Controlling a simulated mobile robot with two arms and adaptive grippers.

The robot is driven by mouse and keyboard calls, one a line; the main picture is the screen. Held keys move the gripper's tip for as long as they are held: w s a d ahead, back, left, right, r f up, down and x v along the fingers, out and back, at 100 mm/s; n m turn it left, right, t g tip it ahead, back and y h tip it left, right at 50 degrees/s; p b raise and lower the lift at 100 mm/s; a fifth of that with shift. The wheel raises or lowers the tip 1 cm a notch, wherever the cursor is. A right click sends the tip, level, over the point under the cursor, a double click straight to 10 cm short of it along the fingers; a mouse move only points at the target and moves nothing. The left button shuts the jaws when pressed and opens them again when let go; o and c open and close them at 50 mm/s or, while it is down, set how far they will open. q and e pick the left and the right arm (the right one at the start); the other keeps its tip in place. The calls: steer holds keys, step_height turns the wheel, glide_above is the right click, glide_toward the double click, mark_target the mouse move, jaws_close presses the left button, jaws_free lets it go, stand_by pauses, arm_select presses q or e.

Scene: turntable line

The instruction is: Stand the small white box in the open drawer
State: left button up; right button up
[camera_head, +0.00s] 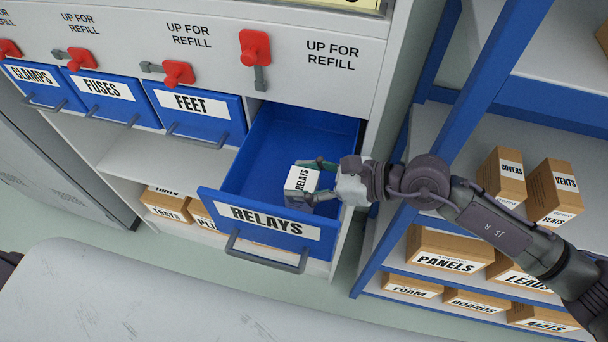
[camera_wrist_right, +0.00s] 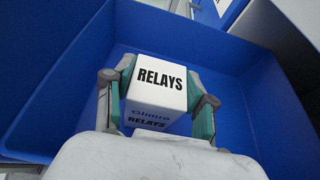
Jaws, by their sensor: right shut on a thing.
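The small white box (camera_head: 302,180), labelled RELAYS, is between the fingers of my right gripper (camera_head: 315,182). In the right wrist view the white box (camera_wrist_right: 158,85) sits between the two fingers of my right gripper (camera_wrist_right: 157,95), which are shut on its sides. The open blue drawer (camera_head: 262,215), labelled RELAYS, is pulled out of the cabinet. The box is over or inside the drawer; whether it touches the floor I cannot tell. The drawer also surrounds it in the right wrist view (camera_wrist_right: 70,75). My left gripper does not show.
Shut blue drawers FEET (camera_head: 195,103), FUSES (camera_head: 103,85) and CLAMPS stand to the left, under red levers. A shelf rack with labelled cartons, such as PANELS (camera_head: 447,265), is on the right. A grey table (camera_head: 150,300) lies in front. The drawer's back is bare.

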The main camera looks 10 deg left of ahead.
steer(key=shift+f, duration=0.1)
steer(key=o, duration=1.3)
steer(key=shift+d, duration=0.25)
steer(key=b+v, duration=0.4)
steer(key=v, duration=0.7)
steer(key=shift+d+r+b, duration=0.25)
steer(key=shift+r+b, duration=0.05)
steer(key=shift+b, duration=0.05)
